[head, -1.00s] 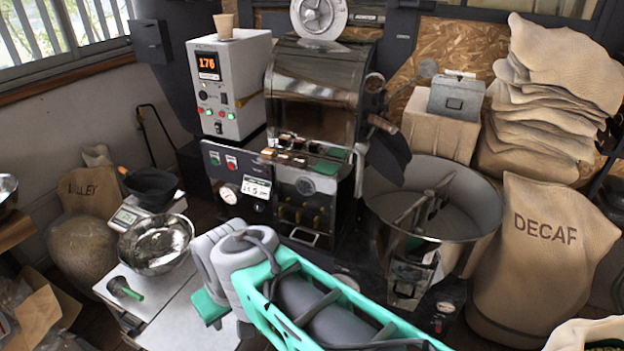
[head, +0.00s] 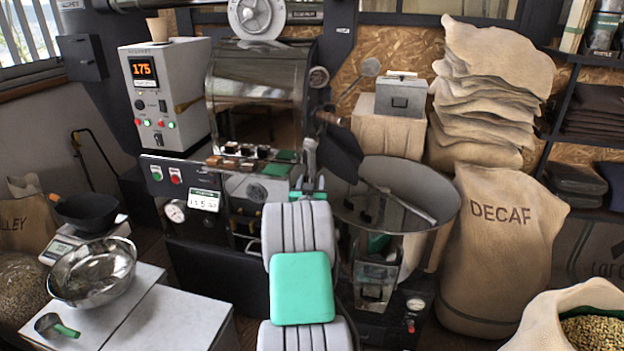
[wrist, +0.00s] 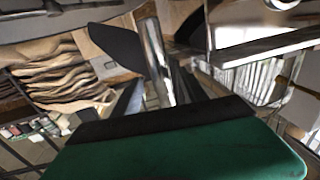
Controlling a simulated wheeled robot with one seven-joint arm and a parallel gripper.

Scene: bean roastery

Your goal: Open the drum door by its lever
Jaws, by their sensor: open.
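The roaster's steel drum (head: 255,85) stands in the middle of the head view, with a dark glossy front. An upright metal bar, apparently the door lever (head: 310,155), shows at the right of its front, just beyond my arm. In the wrist view this bar (wrist: 156,60) rises upright and slightly tilted between the dark fingers of my gripper (wrist: 155,98). The fingers are apart; I cannot tell whether either touches the bar. In the head view my gripper is mostly hidden behind my grey and green arm. The door's edge is hard to make out, and it looks shut.
A black paddle (head: 343,150) hangs just right of the bar. The round cooling tray (head: 440,200) lies to the right, beside the DECAF sack (head: 500,260). A control box (head: 165,95) stands left. A steel bowl (head: 93,270) sits on the low bench (head: 150,310).

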